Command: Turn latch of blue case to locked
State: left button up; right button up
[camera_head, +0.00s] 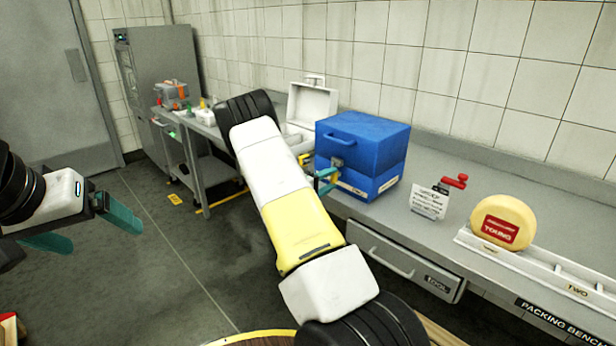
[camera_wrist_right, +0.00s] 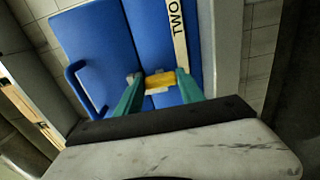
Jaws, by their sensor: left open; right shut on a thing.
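The blue case (camera_head: 350,135) stands closed on the bench, its handle and latch side facing my right arm. It also fills the upper part of the right wrist view (camera_wrist_right: 95,45), with its handle at left. The yellow latch (camera_wrist_right: 160,81) sits at the seam between the case's two halves. My right gripper (camera_head: 325,180) is at this face; in the right wrist view its teal fingers (camera_wrist_right: 157,84) are shut on the latch, one on each side. The latch's exact angle is hard to tell. My left gripper (camera_head: 105,238) is open and empty, far left above the floor.
An open white case (camera_head: 312,103) stands behind the blue case. A sign card (camera_head: 429,202), a red-handled thing (camera_head: 454,182) and a yellow cheese wheel (camera_head: 503,222) on a white rack (camera_head: 540,268) are to its right. A drawer (camera_head: 405,262) is below the bench top.

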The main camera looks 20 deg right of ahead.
jog(key=shift+f, duration=0.1)
dwell(0.3)
jog(key=o, duration=1.4)
jog(key=shift+c, duration=0.2)
jog(key=shift+a, duration=0.1)
jog(key=v, duration=0.7)
jog(key=shift+s+a, duration=0.2)
jog(key=shift+a, duration=0.1)
